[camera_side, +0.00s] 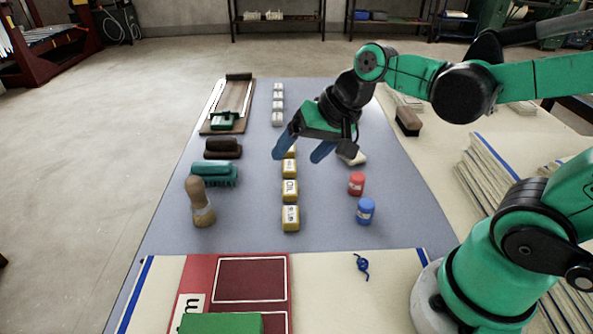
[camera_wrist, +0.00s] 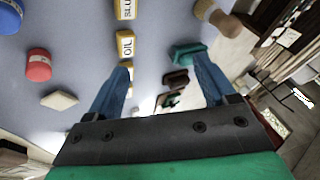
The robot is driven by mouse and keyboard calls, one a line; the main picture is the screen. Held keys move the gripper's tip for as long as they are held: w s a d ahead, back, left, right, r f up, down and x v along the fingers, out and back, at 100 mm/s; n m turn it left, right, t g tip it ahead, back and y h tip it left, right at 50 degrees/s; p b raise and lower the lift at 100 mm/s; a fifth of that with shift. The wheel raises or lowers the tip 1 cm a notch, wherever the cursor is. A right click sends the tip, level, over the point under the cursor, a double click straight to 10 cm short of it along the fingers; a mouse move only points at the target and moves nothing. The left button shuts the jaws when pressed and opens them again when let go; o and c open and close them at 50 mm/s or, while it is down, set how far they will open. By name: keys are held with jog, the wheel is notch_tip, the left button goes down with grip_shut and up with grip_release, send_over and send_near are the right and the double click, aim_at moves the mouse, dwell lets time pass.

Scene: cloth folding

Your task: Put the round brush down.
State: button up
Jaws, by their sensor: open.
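The round brush (camera_side: 200,203), with a tan wooden handle, stands on the blue-grey table surface at the left, slightly tilted. It also shows at the top right in the wrist view (camera_wrist: 216,16). My gripper (camera_side: 300,153) is open with its two blue fingers apart, above the middle of the table. It is to the right of the round brush and farther back, with clear space between them. In the wrist view my gripper (camera_wrist: 161,68) has nothing between its fingers.
A teal brush (camera_side: 213,173) and a dark brown brush (camera_side: 222,148) lie behind the round brush. Yellow blocks (camera_side: 290,217) form a row along the middle. A red can (camera_side: 356,183) and a blue can (camera_side: 365,210) stand at the right. A red panel (camera_side: 240,290) lies in front.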

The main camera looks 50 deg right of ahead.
jog(key=s+n, duration=0.1)
jog(key=s+d+n+h, duration=0.1)
jog(key=n, duration=0.1)
jog(key=s+n+t+h, duration=0.1)
jog(key=n, duration=0.1)
jog(key=shift+d+r, duration=0.25)
jog(key=shift+d, duration=0.1)
dwell(0.8)
